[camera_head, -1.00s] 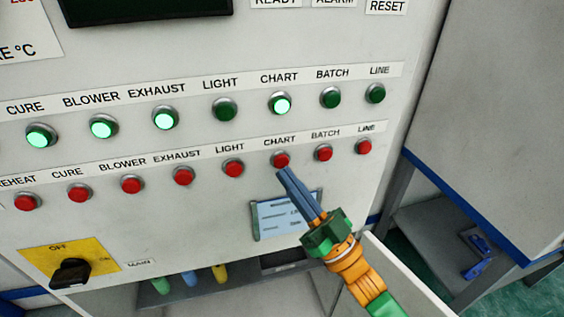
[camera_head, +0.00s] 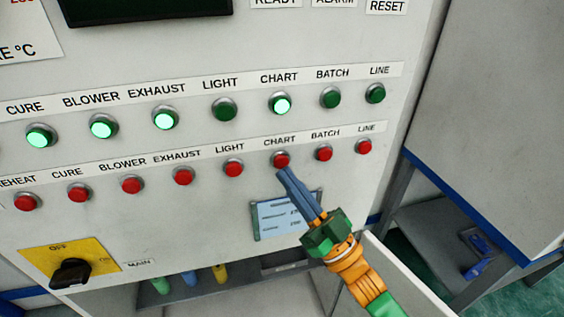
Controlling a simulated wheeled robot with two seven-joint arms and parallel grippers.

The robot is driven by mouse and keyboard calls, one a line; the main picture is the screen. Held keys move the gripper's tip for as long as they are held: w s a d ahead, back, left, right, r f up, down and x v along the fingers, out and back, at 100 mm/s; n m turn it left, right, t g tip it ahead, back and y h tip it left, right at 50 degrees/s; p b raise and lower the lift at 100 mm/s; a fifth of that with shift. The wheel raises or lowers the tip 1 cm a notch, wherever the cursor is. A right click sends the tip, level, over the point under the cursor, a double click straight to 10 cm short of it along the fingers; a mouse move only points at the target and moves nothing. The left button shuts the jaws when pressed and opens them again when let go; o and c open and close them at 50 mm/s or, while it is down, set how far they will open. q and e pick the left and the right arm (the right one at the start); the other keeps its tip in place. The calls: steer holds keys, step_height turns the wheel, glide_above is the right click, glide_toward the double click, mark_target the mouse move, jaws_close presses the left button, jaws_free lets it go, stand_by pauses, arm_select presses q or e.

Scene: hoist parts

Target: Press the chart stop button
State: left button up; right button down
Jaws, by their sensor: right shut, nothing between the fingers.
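The red chart stop button (camera_head: 281,159) sits in the lower row of the panel under a CHART label. The green chart button (camera_head: 280,103) above it is lit. My right gripper (camera_head: 283,172) is shut and empty, with its blue fingers pointing up at the chart stop button. Its tips appear just below the button's lower edge; I cannot tell whether they touch it. My left gripper is not in view.
Red buttons for light (camera_head: 233,168) and batch (camera_head: 323,152) flank the chart stop button closely. A small display (camera_head: 272,219) is partly behind my fingers. A black rotary switch (camera_head: 70,273) on a yellow plate is at lower left.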

steer(key=shift+w, duration=0.1)
steer(key=shift+w+a, duration=0.15)
steer(key=shift+w, duration=0.2)
steer(key=shift+w+a+b, duration=0.1)
steer(key=shift+w+b, duration=0.3)
steer(key=shift+b, duration=0.2)
stand_by(0.4)
steer(key=shift+s+r, duration=0.1)
steer(key=shift+s, duration=0.05)
stand_by(0.3)
steer(key=shift+s+d+p, duration=0.2)
steer(key=shift+s+p, duration=0.4)
steer(key=shift+s, duration=0.05)
steer(key=s+p, duration=0.1)
steer(key=s+d, duration=0.1)
steer(key=s, duration=0.1)
steer(key=s+p, duration=0.1)
steer(key=shift+s+d+p, duration=0.3)
steer(key=shift+s, duration=0.1)
